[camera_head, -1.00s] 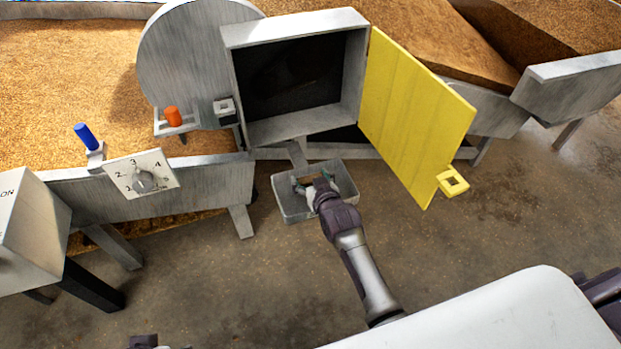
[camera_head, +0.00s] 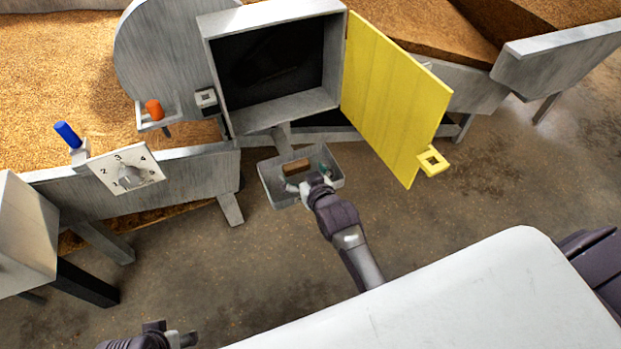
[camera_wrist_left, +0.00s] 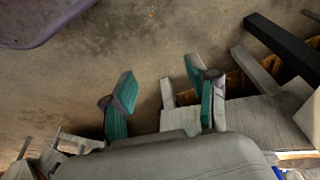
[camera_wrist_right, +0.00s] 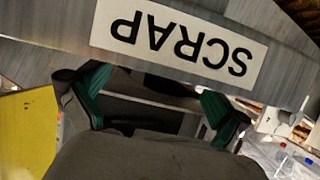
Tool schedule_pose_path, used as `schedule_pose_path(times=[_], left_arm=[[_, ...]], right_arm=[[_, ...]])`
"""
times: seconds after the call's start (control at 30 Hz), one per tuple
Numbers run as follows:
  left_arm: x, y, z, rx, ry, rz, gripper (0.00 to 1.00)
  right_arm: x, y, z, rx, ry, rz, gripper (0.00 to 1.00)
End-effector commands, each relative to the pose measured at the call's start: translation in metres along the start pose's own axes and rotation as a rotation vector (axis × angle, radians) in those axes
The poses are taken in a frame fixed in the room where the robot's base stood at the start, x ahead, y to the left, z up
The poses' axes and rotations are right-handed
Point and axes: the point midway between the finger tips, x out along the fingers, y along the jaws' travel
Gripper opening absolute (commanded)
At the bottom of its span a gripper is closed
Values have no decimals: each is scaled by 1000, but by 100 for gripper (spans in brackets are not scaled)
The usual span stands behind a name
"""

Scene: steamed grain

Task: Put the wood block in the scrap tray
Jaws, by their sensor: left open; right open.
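The brown wood block (camera_head: 297,167) lies inside the grey scrap tray (camera_head: 280,199), near its back wall, in the head view. A white label reading SCRAP (camera_wrist_right: 180,42) shows upside down in the right wrist view; the block does not show there. My right gripper (camera_head: 309,180) is open at the tray, its fingers spread in front of the block and apart from it. Its teal fingers also show empty in the right wrist view (camera_wrist_right: 155,90). My left gripper (camera_head: 170,337) is low at the left edge area; the left wrist view shows it open and empty (camera_wrist_left: 160,85).
A grey cabinet (camera_head: 213,70) with an open yellow door (camera_head: 395,100) stands behind the tray. A dial panel (camera_head: 126,168), a blue handle (camera_head: 67,134) and an orange knob (camera_head: 154,110) are at the left. Bare floor (camera_head: 480,180) lies at the right.

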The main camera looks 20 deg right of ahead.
Motion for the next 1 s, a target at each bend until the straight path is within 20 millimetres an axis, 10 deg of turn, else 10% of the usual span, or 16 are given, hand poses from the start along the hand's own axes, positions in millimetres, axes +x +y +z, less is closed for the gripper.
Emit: schedule_pose_path(times=[0.3,0.63,1.0], left_arm=[[50,3,11,4,-28,5,58],[64,3,16,6,-34,6,58],[64,4,16,6,-34,6,58]], right_arm=[[-55,0,-1,0,-1,0,100],[-71,1,8,-4,-29,-3,100],[-176,15,163,-102,-732,-63,100]])
